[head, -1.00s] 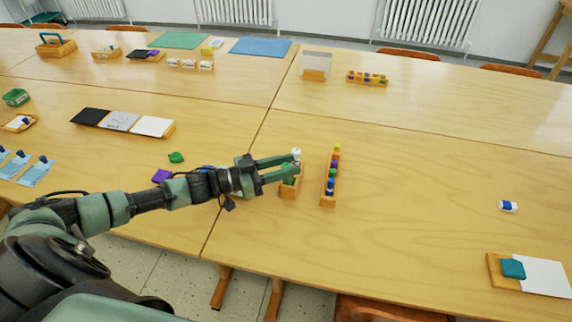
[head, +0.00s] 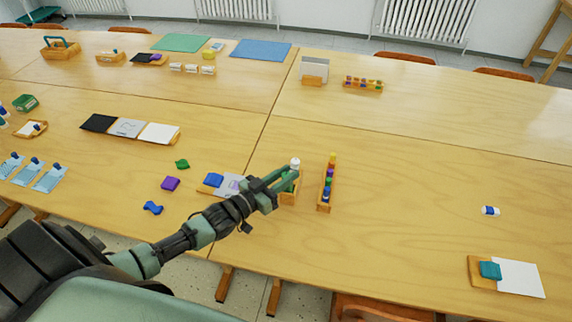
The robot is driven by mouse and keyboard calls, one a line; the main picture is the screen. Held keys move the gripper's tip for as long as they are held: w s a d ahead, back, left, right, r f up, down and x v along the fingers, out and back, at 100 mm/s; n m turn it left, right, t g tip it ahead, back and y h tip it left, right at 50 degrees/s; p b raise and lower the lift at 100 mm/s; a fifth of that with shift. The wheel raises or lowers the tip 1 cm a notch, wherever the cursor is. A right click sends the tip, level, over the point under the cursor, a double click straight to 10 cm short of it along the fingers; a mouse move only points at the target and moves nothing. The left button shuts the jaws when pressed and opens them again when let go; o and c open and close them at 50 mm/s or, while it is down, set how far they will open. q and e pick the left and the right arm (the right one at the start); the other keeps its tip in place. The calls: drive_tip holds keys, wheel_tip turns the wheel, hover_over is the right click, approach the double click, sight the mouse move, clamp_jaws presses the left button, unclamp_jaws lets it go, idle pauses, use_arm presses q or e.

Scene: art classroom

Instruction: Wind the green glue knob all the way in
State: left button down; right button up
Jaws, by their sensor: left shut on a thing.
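A small wooden holder (head: 288,199) stands near the front middle of the table with green glue parts in it. A white-topped glue piece (head: 295,162) stands upright above it. My left gripper (head: 289,174) reaches in from the left, and its green fingers are shut at the glue just below the white top. The green knob is mostly hidden by the fingers and too small to see clearly, so how far it is wound in cannot be told. My right gripper is not in view.
A narrow wooden rack (head: 324,206) of coloured pieces stands close on the right. A blue piece (head: 213,180) on a grey card, a purple piece (head: 170,184) and a dark blue piece (head: 153,208) lie to the left. The table right of the rack is mostly clear.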

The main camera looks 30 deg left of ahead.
use_arm(q)
drive_tip(key=shift+r+n+y+p, duration=0.1)
drive_tip(key=shift+n+y+p, duration=0.25)
drive_tip(key=shift+n+y, duration=0.2)
drive_tip(key=shift+y, duration=0.25)
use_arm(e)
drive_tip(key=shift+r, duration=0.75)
use_arm(q)
drive_tip(key=shift+f, duration=0.2)
drive_tip(key=c, duration=1.5)
unclamp_jaws()
drive_tip(key=shift+a, duration=0.1)
drive_tip(key=b+v, duration=0.1)
drive_tip(key=v, duration=0.7)
drive_tip(key=shift+f, duration=0.1)
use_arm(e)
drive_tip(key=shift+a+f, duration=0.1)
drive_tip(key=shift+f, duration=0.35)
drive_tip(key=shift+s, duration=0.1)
